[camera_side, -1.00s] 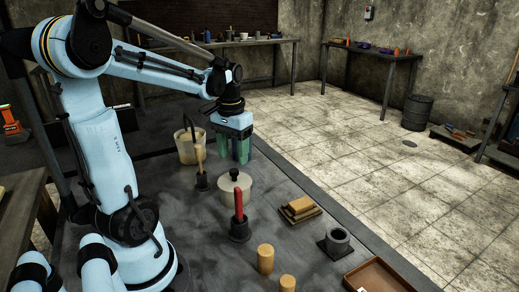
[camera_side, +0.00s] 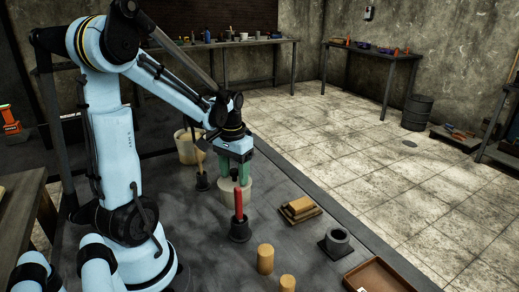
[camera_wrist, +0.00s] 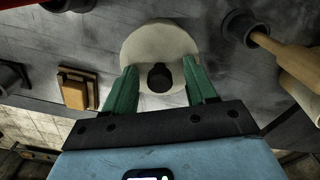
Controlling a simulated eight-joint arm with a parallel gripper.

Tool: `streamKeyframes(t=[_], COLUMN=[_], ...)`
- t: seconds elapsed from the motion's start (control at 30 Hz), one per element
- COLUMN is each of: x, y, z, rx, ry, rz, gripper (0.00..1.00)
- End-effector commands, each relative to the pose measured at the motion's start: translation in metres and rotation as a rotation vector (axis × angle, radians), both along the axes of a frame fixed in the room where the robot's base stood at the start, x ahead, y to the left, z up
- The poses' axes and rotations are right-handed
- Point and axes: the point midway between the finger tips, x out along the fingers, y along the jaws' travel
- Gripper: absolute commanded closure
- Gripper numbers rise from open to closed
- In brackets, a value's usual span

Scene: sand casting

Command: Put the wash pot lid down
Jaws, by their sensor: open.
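The wash pot lid (camera_wrist: 160,40) is round and cream with a dark knob (camera_wrist: 160,77) at its middle. In the side view it appears to sit on a pale pot (camera_side: 229,193), partly hidden by my gripper and a red handle. My gripper (camera_side: 235,174) is directly above, pointing down. In the wrist view my gripper (camera_wrist: 161,68) is open, with one green finger on each side of the knob and a gap on both sides. I cannot tell whether the fingertips touch the lid's top.
A red-handled tool (camera_side: 238,202) stands upright in a dark holder close in front of the pot. A wooden-handled tool (camera_side: 201,165) and a cream bucket (camera_side: 186,150) are to the left. Wooden blocks (camera_side: 300,209), a dark ring (camera_side: 338,241) and a brown tray (camera_side: 378,276) are to the right.

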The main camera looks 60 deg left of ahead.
Motion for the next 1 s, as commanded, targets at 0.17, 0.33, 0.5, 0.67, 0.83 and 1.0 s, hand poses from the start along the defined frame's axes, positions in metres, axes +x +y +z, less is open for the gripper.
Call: streamKeyframes(t=[0.17, 0.33, 0.5, 0.67, 0.83, 1.0], x=[0.0, 0.0, 0.0, 0.0, 0.0, 0.0], y=[0.0, 0.0, 0.0, 0.0, 0.0, 0.0], z=[0.0, 0.0, 0.0, 0.0, 0.004, 0.016], rx=[0.0, 0.0, 0.0, 0.0, 0.0, -0.001], ry=[0.0, 0.0, 0.0, 0.0, 0.0, 0.0], rz=[0.0, 0.0, 0.0, 0.0, 0.0, 0.0], gripper=[0.6, 0.87, 1.0, 1.0, 1.0, 1.0])
